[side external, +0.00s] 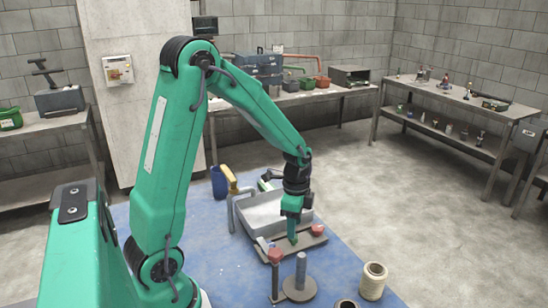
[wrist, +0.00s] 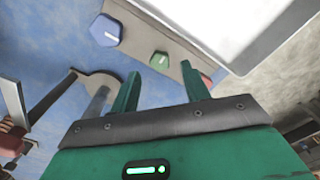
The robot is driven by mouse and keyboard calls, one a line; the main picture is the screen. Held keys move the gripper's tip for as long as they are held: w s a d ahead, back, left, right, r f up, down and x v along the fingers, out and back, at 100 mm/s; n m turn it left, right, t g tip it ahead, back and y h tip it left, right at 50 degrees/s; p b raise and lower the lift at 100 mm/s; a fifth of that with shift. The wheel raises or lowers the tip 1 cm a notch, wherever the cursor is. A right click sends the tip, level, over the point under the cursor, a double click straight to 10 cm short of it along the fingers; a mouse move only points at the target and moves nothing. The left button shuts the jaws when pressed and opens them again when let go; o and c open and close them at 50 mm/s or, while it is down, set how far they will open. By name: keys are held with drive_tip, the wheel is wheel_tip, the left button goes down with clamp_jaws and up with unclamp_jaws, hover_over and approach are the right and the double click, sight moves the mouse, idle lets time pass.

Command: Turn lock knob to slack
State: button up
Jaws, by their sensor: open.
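A flat board (side external: 310,243) lies on the blue mat, with a red knob (side external: 317,230) at its right end. I cannot tell which is the lock knob. My gripper (side external: 293,238) points down over the board. In the wrist view my gripper (wrist: 160,70) is open, with the green knob near the gap between its fingertips. Contact cannot be told.
A pale tray (side external: 262,213) stands just behind the board. In front are a red-topped post (side external: 275,256), a grey post (side external: 301,268) on a round base, and a cream spool (side external: 373,281). A blue cup (side external: 219,182) stands at the back left. The mat's left front is clear.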

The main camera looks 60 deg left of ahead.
drive_tip(key=shift+f, duration=1.6)
drive_tip(key=c, duration=1)
